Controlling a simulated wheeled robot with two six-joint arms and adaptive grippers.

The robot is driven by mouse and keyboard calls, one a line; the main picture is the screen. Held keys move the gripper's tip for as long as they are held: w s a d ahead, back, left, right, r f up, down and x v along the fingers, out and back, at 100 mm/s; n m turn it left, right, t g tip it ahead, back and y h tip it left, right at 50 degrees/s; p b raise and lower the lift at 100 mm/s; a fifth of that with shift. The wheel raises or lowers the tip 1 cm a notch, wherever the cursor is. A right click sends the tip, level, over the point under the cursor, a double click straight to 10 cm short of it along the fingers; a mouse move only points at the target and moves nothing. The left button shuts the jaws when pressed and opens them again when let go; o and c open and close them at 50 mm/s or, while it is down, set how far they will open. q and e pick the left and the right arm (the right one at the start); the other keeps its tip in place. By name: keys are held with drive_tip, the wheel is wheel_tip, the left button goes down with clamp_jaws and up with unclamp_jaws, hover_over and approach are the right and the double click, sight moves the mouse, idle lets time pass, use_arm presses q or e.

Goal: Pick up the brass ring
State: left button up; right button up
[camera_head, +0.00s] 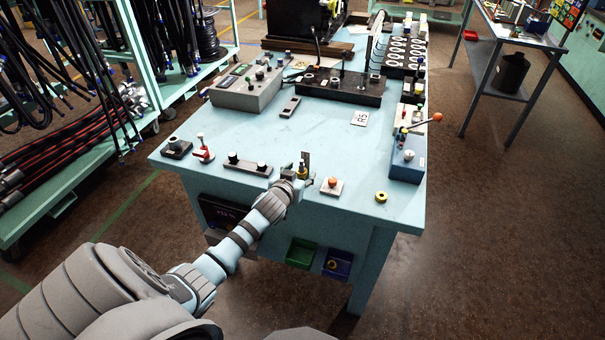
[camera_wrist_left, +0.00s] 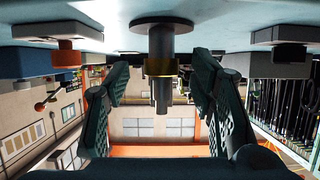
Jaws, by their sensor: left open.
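A brass ring (camera_wrist_left: 160,67) sits around a dark upright post (camera_wrist_left: 161,40) in the left wrist view, which shows the scene upside down. The post stands on a round flange on the light blue workbench (camera_head: 310,140). My left gripper (camera_wrist_left: 165,100) is open, one finger on each side of the post and ring, with visible gaps. In the head view this gripper (camera_head: 302,176) is at the bench's front edge and partly hides the post. A separate yellow ring-shaped piece (camera_head: 381,197) lies on the bench to the right. My right gripper is not in view.
A red-based lever (camera_head: 203,150) is farther left. A grey control box (camera_head: 247,88) stands behind. The bench middle is mostly clear.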

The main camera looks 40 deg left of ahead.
use_arm(q)
drive_tip(key=shift+s+r, duration=0.1)
drive_tip(key=shift+s, duration=0.05)
drive_tip(key=c, duration=1)
clamp_jaws()
drive_tip(key=shift+r, duration=0.1)
drive_tip(key=shift+r, duration=0.35)
wheel_tip(320, 180, up, 19)
drive_tip(key=p, duration=0.3)
